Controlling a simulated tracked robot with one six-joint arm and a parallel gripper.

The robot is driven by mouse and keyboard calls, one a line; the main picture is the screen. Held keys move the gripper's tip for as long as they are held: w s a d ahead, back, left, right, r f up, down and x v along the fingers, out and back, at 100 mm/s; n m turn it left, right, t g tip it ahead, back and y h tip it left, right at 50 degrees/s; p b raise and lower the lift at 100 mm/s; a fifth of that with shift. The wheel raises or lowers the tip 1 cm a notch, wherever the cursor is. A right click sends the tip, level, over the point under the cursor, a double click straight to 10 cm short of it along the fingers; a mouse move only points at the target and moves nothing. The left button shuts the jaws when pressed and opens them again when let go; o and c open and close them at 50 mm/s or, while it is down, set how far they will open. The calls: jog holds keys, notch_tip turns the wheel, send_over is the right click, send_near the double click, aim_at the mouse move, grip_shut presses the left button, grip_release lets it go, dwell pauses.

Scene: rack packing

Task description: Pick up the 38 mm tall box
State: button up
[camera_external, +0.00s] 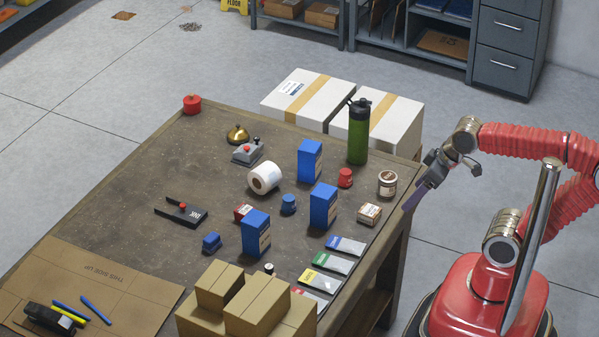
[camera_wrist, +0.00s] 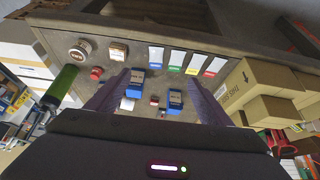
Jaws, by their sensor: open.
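Two small low boxes are on the table (camera_external: 125,195). One is tan and white (camera_external: 369,214), near the right edge; it also shows in the wrist view (camera_wrist: 118,50). The other is red (camera_external: 243,212), partly hidden behind a tall blue box (camera_external: 256,233). Two more tall blue boxes, the back one (camera_external: 309,161) and the right one (camera_external: 323,206), stand upright. I cannot tell from the pictures which box is 38 mm tall. My gripper (camera_external: 418,192) is off the table's right edge, apart from every box. In the wrist view its purple fingers (camera_wrist: 160,80) are spread, nothing between them.
A green bottle (camera_external: 358,132), a jar (camera_external: 387,183), a red object (camera_external: 345,177) and a white roll (camera_external: 264,178) stand nearby. Flat colored packets (camera_external: 332,262) and stacked cardboard boxes (camera_external: 258,302) lie toward the front. The table's left middle is mostly clear.

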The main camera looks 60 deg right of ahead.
jog(key=w+a+f, duration=0.5)
jog(key=w+f, duration=0.1)
jog(key=w+a+f+y, duration=0.1)
jog(key=w+a+f, duration=0.4)
jog(key=w+f, duration=0.2)
jog(key=w+a+f+n+y, duration=0.1)
jog(key=w+a+f, duration=0.4)
jog(key=w+f, duration=0.1)
jog(key=shift+w+a+f, duration=0.15)
jog(key=shift+w+f, duration=0.2)
jog(key=shift+f, duration=0.25)
jog(key=w+t, duration=0.1)
jog(key=w, duration=0.1)
jog(key=w+f+t, duration=0.1)
jog(key=w, duration=0.2)
jog(key=w+t, duration=0.1)
jog(key=w, duration=0.1)
jog(key=shift+w+a+f+m, duration=0.3)
jog(key=w+d+r+t+h, duration=0.1)
jog(key=w+r+t, duration=0.1)
jog(key=w, duration=0.2)
jog(key=m+t+h, duration=0.1)
jog(key=t, duration=0.2)
send_near(255, 219)
jog(key=shift+w, duration=0.25)
jog(key=shift+x, duration=4.35)
